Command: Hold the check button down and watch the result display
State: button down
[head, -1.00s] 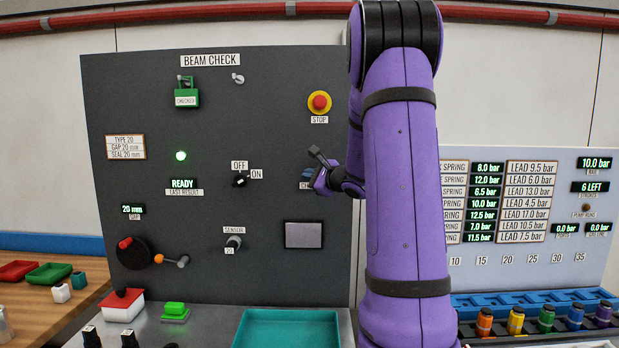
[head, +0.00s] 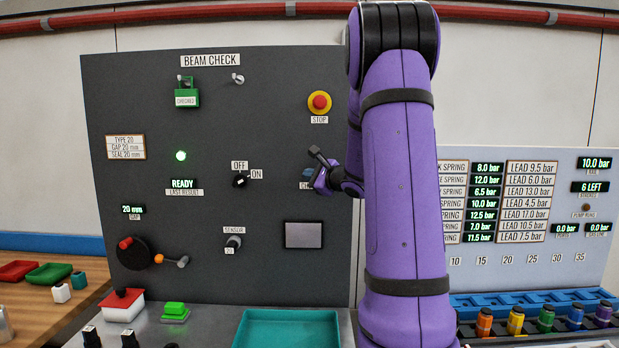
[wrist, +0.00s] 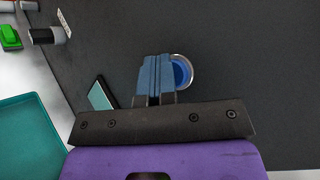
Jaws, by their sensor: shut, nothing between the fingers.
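The check button is a round blue button with a metal ring (wrist: 186,71), seen in the wrist view just past my fingertips. My gripper (wrist: 158,62) is shut and empty, and its blue fingers overlap the button's left part in that view. Whether they touch or press it I cannot tell. In the head view my gripper (head: 309,174) is at the panel's right side, over the partly covered label below the button.
The dark BEAM CHECK panel (head: 270,130) carries a red STOP button (head: 319,102), an OFF/ON switch (head: 240,181), a sensor knob (head: 233,241) and a grey screen (head: 303,235). A teal tray (head: 288,314) lies below. My arm hides the panel's right edge.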

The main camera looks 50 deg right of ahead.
jog(key=shift+s, duration=0.1)
dwell(0.6)
jog(key=shift+s+a, duration=0.5)
jog(key=shift+a, duration=0.15)
jog(key=shift+s+a, duration=0.8)
jog(key=shift+a, duration=0.2)
jog(key=shift+s+a, duration=0.8)
jog(key=shift+a, duration=0.15)
